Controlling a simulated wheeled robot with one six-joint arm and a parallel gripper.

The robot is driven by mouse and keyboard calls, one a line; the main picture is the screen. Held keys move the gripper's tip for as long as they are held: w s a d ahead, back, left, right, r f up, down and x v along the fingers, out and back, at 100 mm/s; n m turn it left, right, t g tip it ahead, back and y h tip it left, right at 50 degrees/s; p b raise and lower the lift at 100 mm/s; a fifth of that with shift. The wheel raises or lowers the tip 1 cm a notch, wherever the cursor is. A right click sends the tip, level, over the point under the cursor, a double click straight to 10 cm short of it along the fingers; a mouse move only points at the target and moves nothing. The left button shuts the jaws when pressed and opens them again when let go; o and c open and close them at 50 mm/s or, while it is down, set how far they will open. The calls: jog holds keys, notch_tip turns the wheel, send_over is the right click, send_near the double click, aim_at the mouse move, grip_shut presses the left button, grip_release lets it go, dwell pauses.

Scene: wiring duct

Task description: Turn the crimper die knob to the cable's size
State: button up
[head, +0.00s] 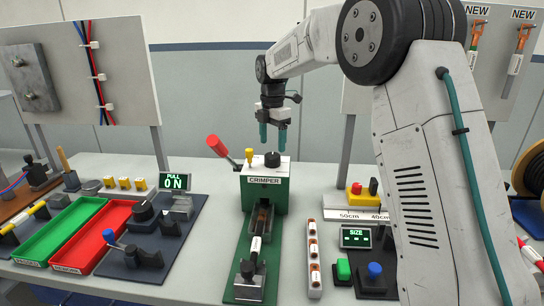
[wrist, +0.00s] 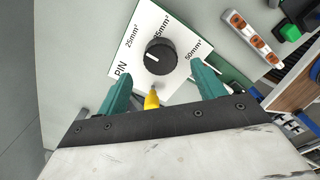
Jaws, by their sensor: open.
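The crimper (head: 265,190) is a green box with a white top on the bench. Its black die knob (head: 272,159) stands on that top. In the wrist view the knob (wrist: 160,56) is ringed by 25mm², 35mm² and 50mm² labels; its exact setting is too small to tell. My gripper (head: 273,138) hangs open and empty above the crimper. In the wrist view its teal fingers (wrist: 158,88) are apart, short of the knob and not touching it. A yellow pin (head: 249,157) stands beside the knob. A cable piece with a white tag (head: 256,246) lies in front of the crimper.
A red-tipped lever (head: 217,146) sticks out left of the crimper. A SIZE display (head: 356,238) stands at right, its reading unclear. A white block with several orange-brown inserts (head: 313,258) lies nearby. Green (head: 62,228) and red (head: 101,235) trays lie left. A panel stands behind.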

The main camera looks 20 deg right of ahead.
aim_at(272, 155)
notch_tip(272, 155, down, 6)
jog(key=shift+r, duration=0.15)
jog(key=c, duration=1)
